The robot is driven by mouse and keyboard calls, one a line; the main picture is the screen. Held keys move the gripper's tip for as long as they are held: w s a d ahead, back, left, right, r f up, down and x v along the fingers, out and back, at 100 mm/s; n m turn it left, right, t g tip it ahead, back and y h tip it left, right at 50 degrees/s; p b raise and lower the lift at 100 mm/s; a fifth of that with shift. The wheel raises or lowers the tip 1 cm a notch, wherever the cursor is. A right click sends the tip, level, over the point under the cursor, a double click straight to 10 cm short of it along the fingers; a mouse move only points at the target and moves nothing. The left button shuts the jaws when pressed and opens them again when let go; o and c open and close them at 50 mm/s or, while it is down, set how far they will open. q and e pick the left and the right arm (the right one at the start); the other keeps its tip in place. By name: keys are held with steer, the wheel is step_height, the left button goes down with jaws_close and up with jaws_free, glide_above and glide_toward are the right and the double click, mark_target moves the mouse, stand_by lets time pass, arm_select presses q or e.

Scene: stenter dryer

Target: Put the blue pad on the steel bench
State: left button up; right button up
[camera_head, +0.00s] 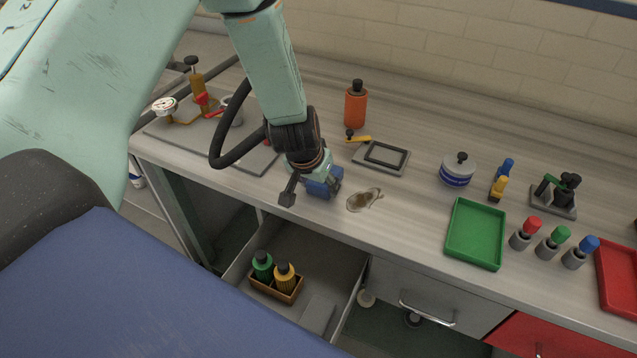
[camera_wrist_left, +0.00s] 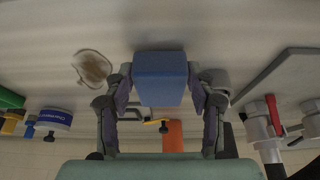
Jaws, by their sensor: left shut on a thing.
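The blue pad (camera_head: 324,182) is a small block at the end of my left arm. In the left wrist view the pad (camera_wrist_left: 160,78) sits squarely between the two fingers. My left gripper (camera_head: 310,181) is shut on it, just over the front part of the steel bench (camera_head: 410,206). I cannot tell whether the pad touches the bench top. The gripper's body hides part of the pad in the head view. My right gripper is not in view.
A brown-stained rag (camera_head: 363,199) lies just right of the pad. Behind are a dark-framed plate (camera_head: 385,156) and an orange bottle (camera_head: 355,105). A green tray (camera_head: 475,233) is further right. Below, an open drawer (camera_head: 318,312) holds a small crate of bottles.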

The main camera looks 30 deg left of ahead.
arm_select(q)
steer(key=o, duration=1)
steer(key=shift+w+a+f, duration=0.1)
steer(key=shift+a+f, duration=0.05)
steer(key=shift+f, duration=0.05)
steer(key=shift+o, duration=0.2)
steer(key=shift+r, duration=0.1)
steer(key=shift+r, duration=0.1)
steer(key=shift+r+p, duration=0.25)
steer(key=shift+p, duration=0.05)
steer(key=p+v, duration=0.5)
steer(key=v, duration=0.6)
steer(key=shift+r+p, duration=0.3)
steer(key=shift+p, duration=0.05)
steer(key=shift+s, duration=0.25)
